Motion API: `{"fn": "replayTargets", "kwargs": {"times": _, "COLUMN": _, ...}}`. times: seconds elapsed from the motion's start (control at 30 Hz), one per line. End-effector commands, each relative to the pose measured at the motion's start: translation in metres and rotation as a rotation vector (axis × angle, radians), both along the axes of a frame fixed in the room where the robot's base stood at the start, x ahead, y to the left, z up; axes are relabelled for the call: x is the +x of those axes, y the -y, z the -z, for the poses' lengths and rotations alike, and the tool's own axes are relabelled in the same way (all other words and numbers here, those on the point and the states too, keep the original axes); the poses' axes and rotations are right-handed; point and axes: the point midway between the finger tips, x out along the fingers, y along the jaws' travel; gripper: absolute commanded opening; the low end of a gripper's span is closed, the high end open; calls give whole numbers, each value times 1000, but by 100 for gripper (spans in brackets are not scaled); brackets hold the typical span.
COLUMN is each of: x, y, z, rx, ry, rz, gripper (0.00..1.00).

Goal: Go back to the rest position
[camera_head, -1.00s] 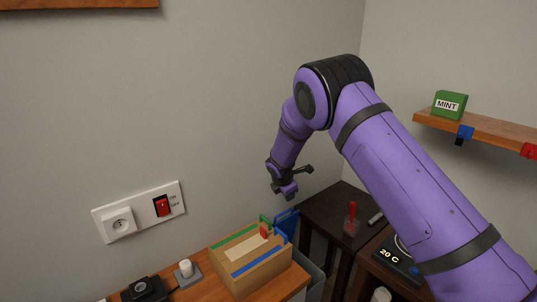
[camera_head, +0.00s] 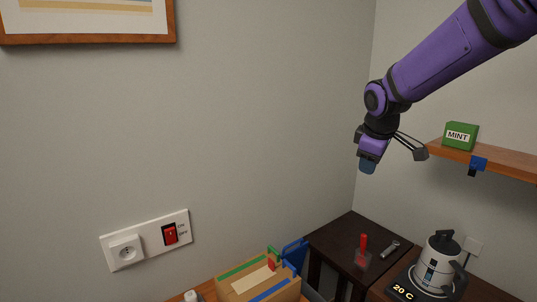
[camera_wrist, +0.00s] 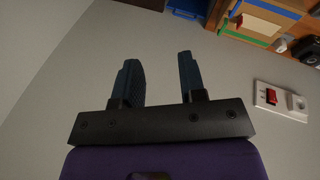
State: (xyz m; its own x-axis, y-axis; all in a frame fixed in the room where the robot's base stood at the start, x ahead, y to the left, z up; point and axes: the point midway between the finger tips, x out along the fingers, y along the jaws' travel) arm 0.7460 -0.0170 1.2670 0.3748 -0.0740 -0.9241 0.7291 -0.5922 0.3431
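My gripper (camera_head: 368,163) is at the upper right of the head view, raised in front of the wall and left of the shelf. Its fingers point down and touch nothing there. In the wrist view the two dark blue fingers (camera_wrist: 160,80) stand apart with only bare wall between them. The gripper is open and empty.
A wooden shelf (camera_head: 500,163) with a green MINT box (camera_head: 460,136) is right of my gripper. Below are a wooden box (camera_head: 240,286), a dark table (camera_head: 335,243) and a kettle (camera_head: 440,262) on its base. A wall switch (camera_head: 170,234) is left. The wall between is clear.

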Motion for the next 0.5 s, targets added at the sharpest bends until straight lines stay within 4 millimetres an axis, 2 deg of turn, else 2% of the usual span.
{"fn": "replayTargets", "kwargs": {"times": 0.03, "x": -17, "y": 7, "z": -12, "rx": 25, "ry": 10, "rz": 44, "gripper": 38}}
{"fn": "replayTargets", "kwargs": {"times": 0.2, "x": -72, "y": 24, "z": -39, "rx": 108, "ry": 29, "rz": 192, "gripper": 38}}
{"fn": "replayTargets", "kwargs": {"times": 0.5, "x": -172, "y": 44, "z": -65, "rx": 248, "ry": 61, "rz": 446, "gripper": 38}}
